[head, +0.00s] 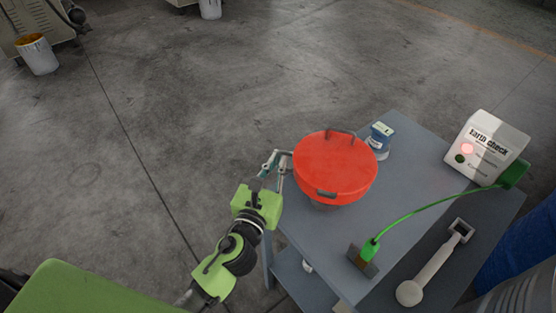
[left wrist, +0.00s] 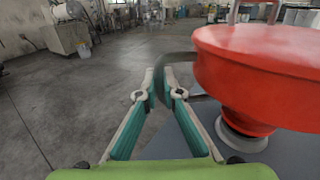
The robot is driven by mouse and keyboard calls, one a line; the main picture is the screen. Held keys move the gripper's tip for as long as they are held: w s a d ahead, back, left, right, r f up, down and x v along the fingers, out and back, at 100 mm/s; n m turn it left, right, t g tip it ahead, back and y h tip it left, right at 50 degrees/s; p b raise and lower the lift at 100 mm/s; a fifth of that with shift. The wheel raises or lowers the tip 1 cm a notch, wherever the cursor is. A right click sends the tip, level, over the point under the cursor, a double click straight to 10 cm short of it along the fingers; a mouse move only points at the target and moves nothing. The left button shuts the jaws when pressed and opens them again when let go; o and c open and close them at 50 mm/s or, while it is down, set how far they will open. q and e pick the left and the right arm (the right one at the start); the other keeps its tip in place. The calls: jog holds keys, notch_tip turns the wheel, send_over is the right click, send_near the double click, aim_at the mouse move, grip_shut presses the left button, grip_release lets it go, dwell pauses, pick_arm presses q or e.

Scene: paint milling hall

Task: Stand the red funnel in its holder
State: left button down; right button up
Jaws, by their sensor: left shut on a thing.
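The red funnel (head: 337,163) is a wide bowl with dark handles, upright above the left part of the grey table. In the left wrist view the red funnel (left wrist: 265,75) narrows downward to a grey ring (left wrist: 245,138), which looks like its holder; I cannot tell whether it is fully seated. The ring is mostly hidden under the bowl in the head view. My left gripper (head: 278,160) is at the funnel's left side. In the left wrist view the left gripper's fingertips (left wrist: 162,92) are closed on a dark handle (left wrist: 178,62) of the funnel. My right gripper is not in view.
On the grey table (head: 415,185) stand a blue-and-white container (head: 380,138) behind the funnel and an earth check box (head: 487,148) at right. A green cable (head: 425,207) runs to a clamp (head: 365,258) in front. A pale long-handled tool (head: 435,265) lies at front right.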

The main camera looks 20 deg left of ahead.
pick_arm(q)
jog(key=shift+f+b, duration=0.95)
jog(key=shift+f, duration=0.1)
jog(key=c, duration=2.2)
grip_release()
jog(key=shift+o, duration=0.3)
jog(key=shift+f, duration=0.1)
jog(key=s, duration=1.2)
jog(key=shift+a, duration=0.25)
